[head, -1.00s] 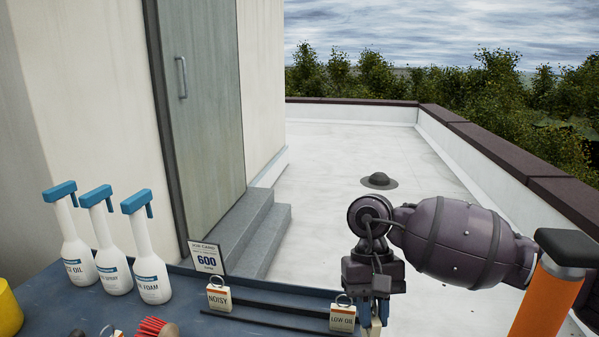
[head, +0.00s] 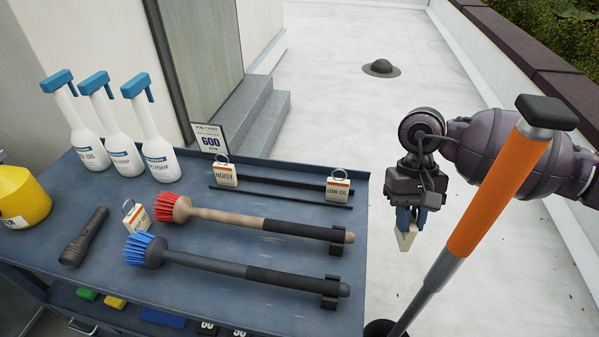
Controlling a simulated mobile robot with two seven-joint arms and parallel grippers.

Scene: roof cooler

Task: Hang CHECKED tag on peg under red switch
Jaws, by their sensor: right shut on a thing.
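My right gripper (head: 412,222) is shut on a small cream tag (head: 406,238), held in the air just off the right end of the blue cart top. The tag's lettering cannot be read from here. Other tags stand on the cart: NOISY (head: 225,176) and LOW OIL (head: 338,187) at the back, and another tag (head: 137,217) by the red brush whose lettering is partly hidden. The red switch and its peg are not in view. My left gripper is not in view.
The blue cart top (head: 200,285) holds spray bottles (head: 162,150), a red brush (head: 240,217), a blue brush (head: 230,267), a flashlight (head: 84,238) and a job card (head: 211,140). An orange-handled pole (head: 490,195) rises in front of my right arm. Open roof floor (head: 345,110) lies behind.

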